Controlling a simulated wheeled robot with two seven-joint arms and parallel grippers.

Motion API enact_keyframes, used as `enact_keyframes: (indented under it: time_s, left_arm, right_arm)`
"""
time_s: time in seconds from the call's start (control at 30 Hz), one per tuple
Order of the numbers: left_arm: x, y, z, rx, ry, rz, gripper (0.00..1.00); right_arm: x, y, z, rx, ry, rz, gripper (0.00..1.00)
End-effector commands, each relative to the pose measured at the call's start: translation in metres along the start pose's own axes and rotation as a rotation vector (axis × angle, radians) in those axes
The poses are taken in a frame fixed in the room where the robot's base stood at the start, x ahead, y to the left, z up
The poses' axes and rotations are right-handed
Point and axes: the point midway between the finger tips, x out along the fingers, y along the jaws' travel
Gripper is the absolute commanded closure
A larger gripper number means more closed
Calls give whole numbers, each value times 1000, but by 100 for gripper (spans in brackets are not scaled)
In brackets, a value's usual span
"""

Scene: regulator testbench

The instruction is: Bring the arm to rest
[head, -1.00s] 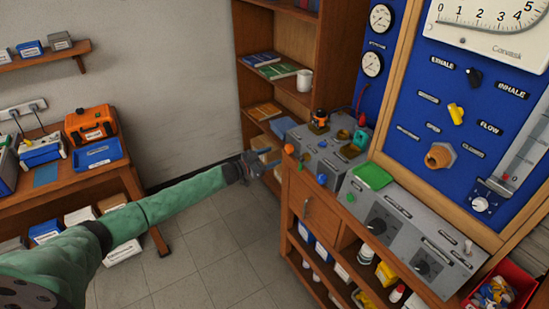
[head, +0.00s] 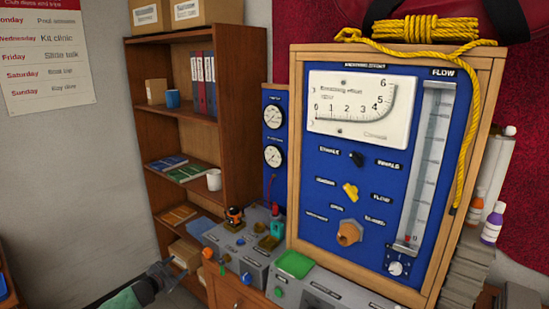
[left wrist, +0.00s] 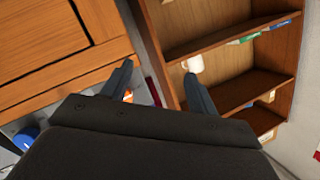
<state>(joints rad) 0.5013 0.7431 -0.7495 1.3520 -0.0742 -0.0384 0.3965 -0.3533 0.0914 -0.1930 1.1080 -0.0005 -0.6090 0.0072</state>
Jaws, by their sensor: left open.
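My left gripper (head: 163,272) is at the bottom left of the head view, with its green-sleeved arm mostly cut off by the lower edge. It is open and empty, in front of the lower shelves and left of the bench. In the left wrist view its two fingers (left wrist: 158,85) stand apart with nothing between them. They point toward the gap between a wooden cabinet and the bookshelf. My right arm and gripper are not in view.
The grey control boxes (head: 240,262) on the bench stand just right of my left gripper. The blue gauge panel (head: 400,185) rises behind them. A wooden bookshelf (head: 205,130) holds a white mug (head: 214,180).

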Motion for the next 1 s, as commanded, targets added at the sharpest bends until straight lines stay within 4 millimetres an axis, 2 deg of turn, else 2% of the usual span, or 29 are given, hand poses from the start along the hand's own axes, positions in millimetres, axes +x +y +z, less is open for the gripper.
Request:
enact_keyframes:
  time_s: [0.1, 0.2, 0.27, 0.37, 0.57, 0.67, 0.87, 1.0]
  left_arm:
    - [2, -22, 9, 58, -102, -68, 41]
    - [6, -32, 12, 84, -181, -111, 41]
    - [7, -29, 18, 90, -231, -128, 41]
    - [5, -13, 36, 82, -323, -141, 41]
    - [-12, 55, 88, 23, -504, -116, 41]
    - [-26, 100, 117, -24, -584, -88, 41]
    - [-67, 201, 174, -143, -725, -23, 41]
    - [-102, 272, 210, -235, -802, 19, 41]
  right_arm:
    - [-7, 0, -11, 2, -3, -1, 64]
    - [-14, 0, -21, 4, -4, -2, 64]
    - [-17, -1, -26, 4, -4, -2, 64]
    - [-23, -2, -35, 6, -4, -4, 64]
    - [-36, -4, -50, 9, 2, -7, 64]
    - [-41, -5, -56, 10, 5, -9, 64]
    - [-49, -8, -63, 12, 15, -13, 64]
    - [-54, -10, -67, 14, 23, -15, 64]
